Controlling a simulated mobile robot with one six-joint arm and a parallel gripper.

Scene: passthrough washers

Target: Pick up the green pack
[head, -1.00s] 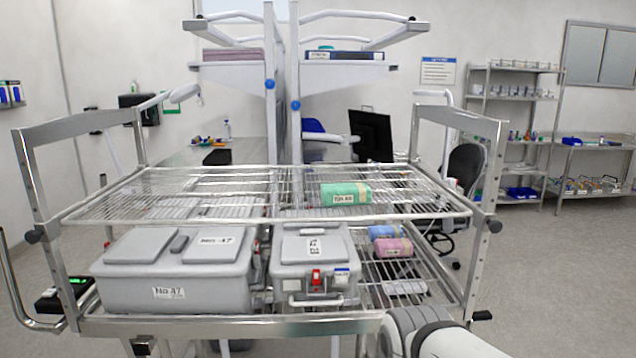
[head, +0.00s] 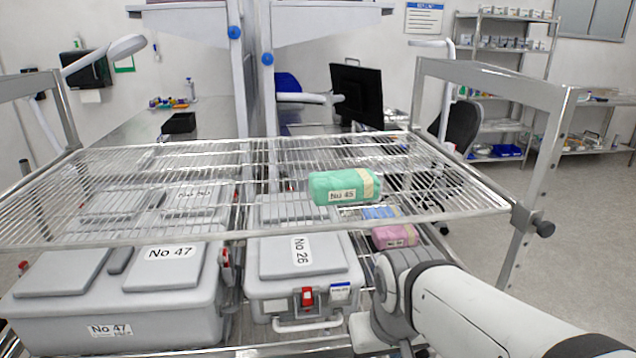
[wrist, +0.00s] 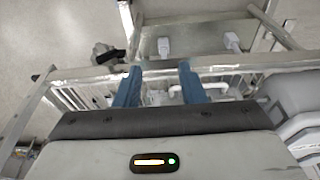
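The green pack (head: 343,187) is a rolled bundle with a pale tan band and a white label reading No 45. It lies on its side on the upper wire shelf (head: 120,190) of the cart, right of the middle. It does not show in the wrist view. My gripper (wrist: 160,88) shows in the wrist view as two blue fingers, spread apart with nothing held between them. In the head view my arm reaches in from the lower right, below and to the right of the pack. The fingers cannot be made out there.
Below the upper shelf sit a large grey case (head: 110,295), a smaller grey case (head: 300,275), a blue pack (head: 380,213) and a pink pack (head: 395,237). The cart's metal side frame (head: 545,150) rises at right. The upper shelf around the green pack is clear.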

